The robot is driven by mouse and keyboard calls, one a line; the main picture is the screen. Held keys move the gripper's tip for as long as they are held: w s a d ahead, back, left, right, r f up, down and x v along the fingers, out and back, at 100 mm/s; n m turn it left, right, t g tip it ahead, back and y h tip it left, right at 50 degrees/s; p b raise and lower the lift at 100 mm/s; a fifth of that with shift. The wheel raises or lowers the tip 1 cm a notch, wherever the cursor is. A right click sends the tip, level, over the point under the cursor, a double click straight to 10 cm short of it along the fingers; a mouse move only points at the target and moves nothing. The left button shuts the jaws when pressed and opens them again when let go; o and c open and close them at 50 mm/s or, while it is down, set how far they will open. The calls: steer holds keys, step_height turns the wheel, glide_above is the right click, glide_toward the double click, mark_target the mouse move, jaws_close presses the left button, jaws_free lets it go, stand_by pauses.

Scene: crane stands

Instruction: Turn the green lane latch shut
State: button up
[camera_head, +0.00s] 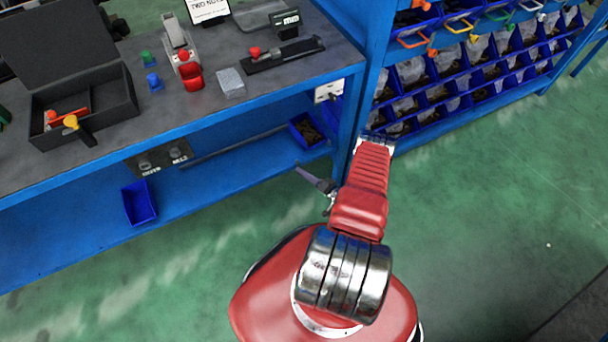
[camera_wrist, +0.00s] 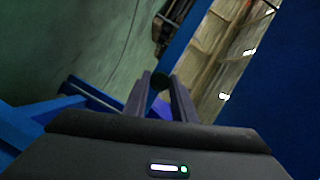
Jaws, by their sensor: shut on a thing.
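A green handle (camera_head: 500,14) shows on the blue rack at the top right, in a row with orange, yellow and white ones. My gripper (camera_head: 310,174) is left of my red arm, by the front of the workbench, well apart from that handle. In the wrist view my gripper's two fingers (camera_wrist: 160,88) are close together on a small dark green round piece (camera_wrist: 160,80). It is too dark to tell what this piece belongs to.
The blue workbench (camera_head: 225,135) runs along the left, with an open black box (camera_head: 115,108), a red clamp-like device (camera_head: 191,75) and small blocks on top. Blue bins (camera_head: 440,92) fill the rack. Green floor (camera_head: 500,190) is clear on the right.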

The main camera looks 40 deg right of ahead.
steer(key=shift+s+d+f+m, duration=0.1)
steer(key=shift+f+m, duration=0.1)
steer(key=shift+m, duration=0.5)
steer(key=o, duration=1)
steer(key=shift+o, duration=0.2)
steer(key=shift+r, duration=0.1)
steer(key=s+d+r, duration=0.1)
steer(key=s, duration=1.2)
steer(key=shift+s+d, duration=0.15)
steer(key=shift+s, duration=0.15)
steer(key=shift+r, duration=0.1)
